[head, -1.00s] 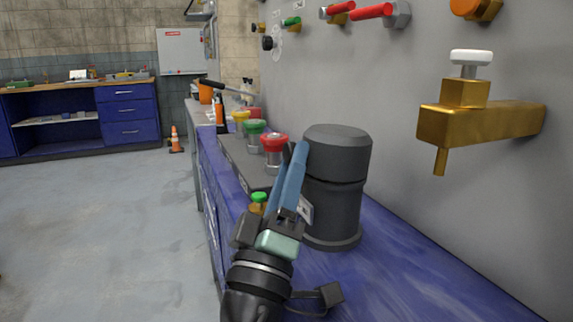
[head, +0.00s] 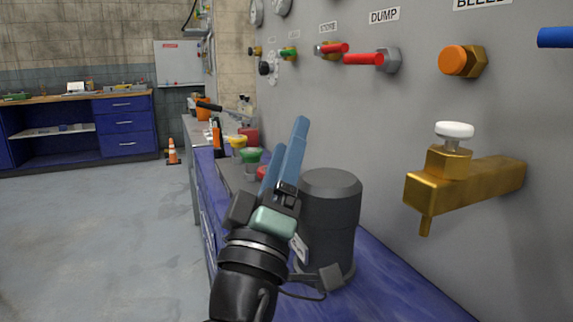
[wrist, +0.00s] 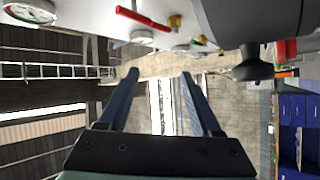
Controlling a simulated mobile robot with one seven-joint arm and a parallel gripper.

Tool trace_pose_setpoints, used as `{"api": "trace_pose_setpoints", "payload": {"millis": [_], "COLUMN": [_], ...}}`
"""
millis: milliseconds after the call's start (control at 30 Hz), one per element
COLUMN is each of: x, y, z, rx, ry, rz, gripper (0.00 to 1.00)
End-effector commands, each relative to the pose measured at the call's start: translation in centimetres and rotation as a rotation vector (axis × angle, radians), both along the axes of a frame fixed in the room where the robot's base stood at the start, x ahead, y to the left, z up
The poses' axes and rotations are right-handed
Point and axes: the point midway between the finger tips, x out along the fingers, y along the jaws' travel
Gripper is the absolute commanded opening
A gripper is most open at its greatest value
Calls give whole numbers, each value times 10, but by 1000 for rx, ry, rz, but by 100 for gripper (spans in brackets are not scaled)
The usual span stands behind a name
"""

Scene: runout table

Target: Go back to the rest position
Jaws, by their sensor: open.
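My gripper (head: 286,155) is raised in front of the wall panel, with its blue fingers pointing up. It is open and empty. It also shows in the wrist view (wrist: 160,90), its two fingers apart with nothing between them. In the head view a dark grey cylinder (head: 330,205) stands on the blue bench (head: 385,290), just right of and partly behind my gripper. In the wrist view a dark rounded body (wrist: 255,22) is close at the upper right.
A brass tap (head: 465,185) with a white knob juts from the grey panel (head: 390,120) on the right. Red-handled valves (head: 362,59) are above. Green (head: 250,156) and yellow knobs stand on the bench behind my gripper. Open floor (head: 100,230) lies to the left, with an orange cone (head: 173,152).

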Motion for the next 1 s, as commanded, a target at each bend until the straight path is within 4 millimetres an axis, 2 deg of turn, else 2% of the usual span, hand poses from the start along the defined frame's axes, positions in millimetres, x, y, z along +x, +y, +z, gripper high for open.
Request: {"api": "trace_pose_setpoints", "payload": {"millis": [67, 467, 567, 667, 767, 1000], "x": [0, 0, -8, -26, -55, -138], "y": [0, 0, -4, -10, -15, -5], "z": [9, 10, 19, 39, 67, 123], "rx": [-1, 2, 58, 190, 366, 673], "ry": [-1, 1, -23, -81, -160, -303], "rz": [-1, 1, 39, 144, 314, 776], "gripper": [66, 66, 66, 66, 66, 66]}}
